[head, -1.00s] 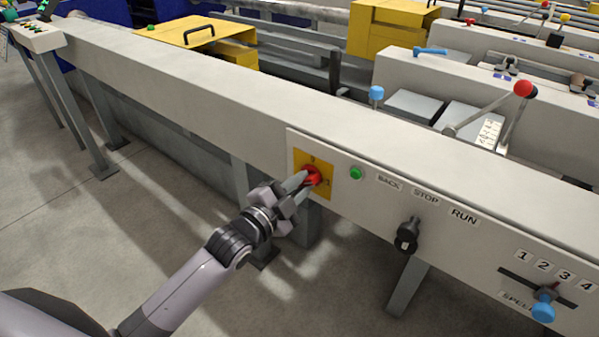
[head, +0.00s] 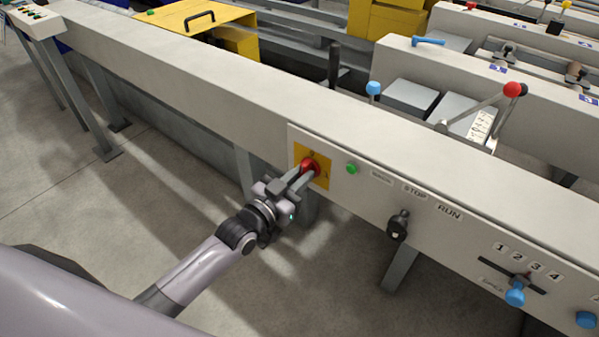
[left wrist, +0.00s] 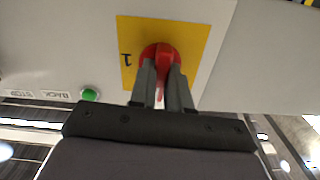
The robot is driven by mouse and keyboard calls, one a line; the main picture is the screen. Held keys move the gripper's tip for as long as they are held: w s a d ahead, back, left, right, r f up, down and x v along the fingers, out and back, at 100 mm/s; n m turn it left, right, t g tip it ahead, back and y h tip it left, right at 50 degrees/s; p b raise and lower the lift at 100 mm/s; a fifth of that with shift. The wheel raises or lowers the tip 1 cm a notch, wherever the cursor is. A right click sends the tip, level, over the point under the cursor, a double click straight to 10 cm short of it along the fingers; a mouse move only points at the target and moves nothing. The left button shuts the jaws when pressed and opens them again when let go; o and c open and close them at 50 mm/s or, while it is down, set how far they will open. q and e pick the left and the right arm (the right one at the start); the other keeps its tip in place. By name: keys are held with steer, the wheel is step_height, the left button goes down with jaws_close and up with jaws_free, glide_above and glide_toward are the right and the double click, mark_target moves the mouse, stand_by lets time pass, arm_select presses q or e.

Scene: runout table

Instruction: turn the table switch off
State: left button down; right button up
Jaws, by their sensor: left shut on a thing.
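The table switch is a red rotary knob (head: 309,167) on a yellow plate (head: 322,180) at the left end of the grey control panel. My left gripper (head: 303,174) reaches it from the lower left and is shut on the knob. In the left wrist view the red knob (left wrist: 160,54) sits between the two fingers (left wrist: 161,85), with its handle part showing in the gap. A "1" mark shows on the yellow plate (left wrist: 130,32) beside it; any other mark is hidden or unclear. My right gripper is not in view.
Right of the switch are a green button (head: 351,169), a black selector knob (head: 398,225) under BACK, STOP and RUN labels, and a blue speed lever (head: 515,292) by numbers. Table legs stand below. The floor at the left is clear.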

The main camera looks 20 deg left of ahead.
arm_select(q)
steer(key=shift+w+r+n, duration=0.1)
steer(key=shift+r+n, duration=0.1)
steer(key=shift+n, duration=0.4)
steer(key=c, duration=1.3)
jaws_free()
steer(key=shift+o, duration=1.1)
steer(key=shift+f, duration=0.15)
steer(key=p+v, duration=0.1)
steer(key=v, duration=0.6)
